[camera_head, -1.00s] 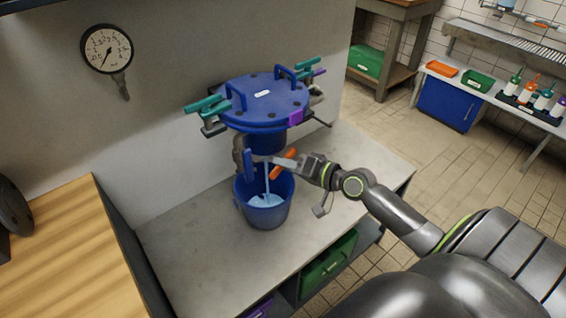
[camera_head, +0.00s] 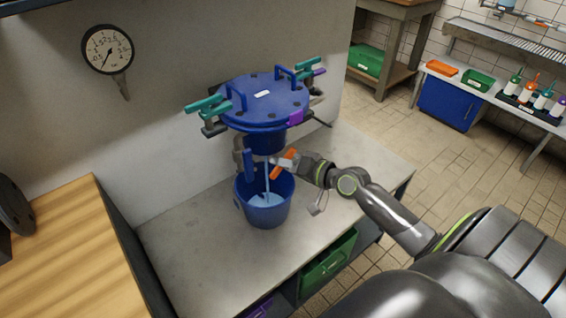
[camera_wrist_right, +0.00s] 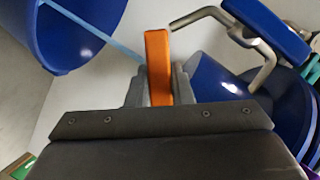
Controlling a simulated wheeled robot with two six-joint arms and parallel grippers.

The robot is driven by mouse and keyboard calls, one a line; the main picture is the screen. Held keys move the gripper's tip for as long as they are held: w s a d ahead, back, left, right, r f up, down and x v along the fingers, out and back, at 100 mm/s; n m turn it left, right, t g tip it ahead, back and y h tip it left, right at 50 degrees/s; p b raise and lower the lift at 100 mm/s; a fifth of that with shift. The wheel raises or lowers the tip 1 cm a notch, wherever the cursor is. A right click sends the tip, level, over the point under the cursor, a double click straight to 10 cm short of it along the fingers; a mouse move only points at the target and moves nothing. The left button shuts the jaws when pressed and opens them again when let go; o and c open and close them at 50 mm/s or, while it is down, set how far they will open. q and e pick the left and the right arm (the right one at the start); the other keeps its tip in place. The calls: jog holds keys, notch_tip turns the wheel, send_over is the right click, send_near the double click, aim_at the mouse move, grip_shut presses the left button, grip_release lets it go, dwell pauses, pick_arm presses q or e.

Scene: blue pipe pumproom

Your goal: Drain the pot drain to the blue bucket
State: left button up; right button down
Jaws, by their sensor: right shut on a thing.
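The blue pot (camera_head: 266,138) with its bolted blue lid (camera_head: 262,101) is mounted over the grey bench. The blue bucket (camera_head: 264,217) stands upright on the bench below it. A pale blue stream (camera_head: 267,180) falls into the bucket, and pale blue liquid (camera_head: 266,200) lies inside it. My right gripper (camera_head: 298,167) is at the orange drain handle (camera_head: 284,163). In the right wrist view my right gripper (camera_wrist_right: 159,88) is shut on the orange handle (camera_wrist_right: 158,60), with a finger on each side. The bucket (camera_wrist_right: 70,35) is at upper left there. My left gripper is not in view.
A round gauge (camera_head: 107,49) is on the wall at left. A wooden worktop (camera_head: 75,250) is at lower left. Bare bench surface lies left of the bucket.

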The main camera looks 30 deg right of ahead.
jog(key=shift+r+n+h+p, duration=0.2)
jog(key=shift+n+h+p, duration=0.4)
jog(key=shift+n+p, duration=0.45)
jog(key=shift+n+g+h+p, duration=0.3)
jog(key=shift+n+h+p, duration=0.3)
jog(key=shift+n+p, duration=0.45)
jog(key=shift+n+h+p, duration=0.7)
jog(key=shift+n+p, duration=0.1)
jog(key=shift+p, duration=0.45)
jog(key=shift+f+n+h+p, duration=0.15)
jog(key=shift+n+h+p, duration=0.45)
jog(key=shift+n, duration=0.2)
jog(key=c, duration=1.6)
grip_release()
jog(key=shift+o, duration=0.2)
